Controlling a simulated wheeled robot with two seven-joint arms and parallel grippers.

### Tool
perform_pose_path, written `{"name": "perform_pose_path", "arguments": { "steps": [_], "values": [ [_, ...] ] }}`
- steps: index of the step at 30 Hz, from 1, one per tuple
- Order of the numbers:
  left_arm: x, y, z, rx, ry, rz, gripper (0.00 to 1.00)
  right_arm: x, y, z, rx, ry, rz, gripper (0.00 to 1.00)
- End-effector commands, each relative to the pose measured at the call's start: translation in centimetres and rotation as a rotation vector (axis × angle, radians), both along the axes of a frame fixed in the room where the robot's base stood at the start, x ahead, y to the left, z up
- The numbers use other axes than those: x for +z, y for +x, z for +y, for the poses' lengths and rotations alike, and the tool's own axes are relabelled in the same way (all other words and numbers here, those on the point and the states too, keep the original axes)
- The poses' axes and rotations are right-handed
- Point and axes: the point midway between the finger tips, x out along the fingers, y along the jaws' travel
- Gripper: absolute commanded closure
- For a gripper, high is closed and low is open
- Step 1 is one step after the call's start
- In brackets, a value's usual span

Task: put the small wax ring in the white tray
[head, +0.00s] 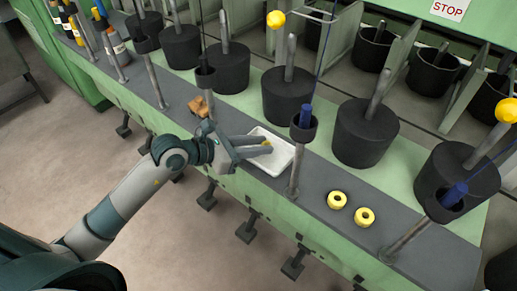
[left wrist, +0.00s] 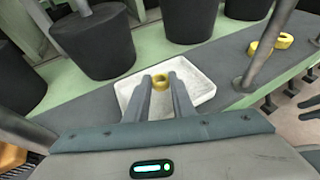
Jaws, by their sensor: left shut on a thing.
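The small wax ring (left wrist: 160,83) is yellow and sits between the fingertips of my left gripper (left wrist: 161,85). In the head view the ring (head: 266,142) is a small yellow spot at the fingertips. My left gripper (head: 268,145) is shut on it and reaches over the white tray (head: 281,158). The tray is shallow and rectangular, and lies on the grey ledge; in the left wrist view its floor (left wrist: 196,88) shows behind and beside the fingers. The gap between ring and tray floor is hard to judge.
Two yellow rings (head: 337,200) (head: 364,217) lie on the ledge to the right. An upright metal post (head: 295,172) stands beside the tray's right side. An orange-brown block (head: 201,106) is behind my left wrist. Black bobbins (head: 288,95) line the back.

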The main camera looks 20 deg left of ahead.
Motion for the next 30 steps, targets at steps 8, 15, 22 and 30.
{"name": "perform_pose_path", "arguments": {
  "steps": [8, 15, 22, 30],
  "values": [
    [-1.6, 0.0, 0.0, 0.0, 0.0, 0.0, 0.98, 0.0, 0.1, 0.4, 0.003, 0.01, -0.013, 0.69],
    [-1.8, 0.0, 0.0, 0.0, 0.0, 0.0, 0.98, -0.1, 0.1, 0.4, 0.003, 0.01, -0.014, 0.69],
    [-1.9, 0.0, 0.0, 0.0, 0.0, 0.0, 0.7, 0.1, 0.3, 0.6, 0.004, 0.017, -0.026, 0.69],
    [-1.5, 0.0, 0.0, 0.0, 0.001, -0.001, 0.7, 0.3, 0.2, 0.5, 0.004, 0.013, -0.021, 0.69]
  ]
}}
